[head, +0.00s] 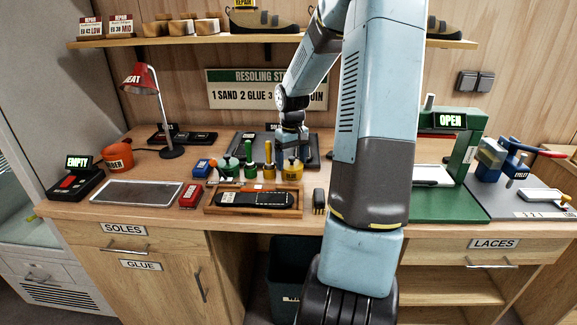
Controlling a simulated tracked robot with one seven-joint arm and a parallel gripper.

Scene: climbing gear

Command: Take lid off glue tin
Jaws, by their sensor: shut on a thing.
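A yellow tin (292,172), which looks like the glue tin, stands at the right of the row of small items behind the wooden tray. My gripper (291,154) points down directly over the tin's top, at its lid. It is shut on the lid, though the fingers and lid are small and dark here, so the exact grip is hard to see. The tin is upright. I cannot tell any gap between lid and tin.
A green tin (230,168), a green-handled tool (250,157) and a yellow-handled tool (268,160) stand close left of the yellow tin. The wooden tray (211,203) with a black sole (254,199) lies in front. A black brush (319,201) lies to the right.

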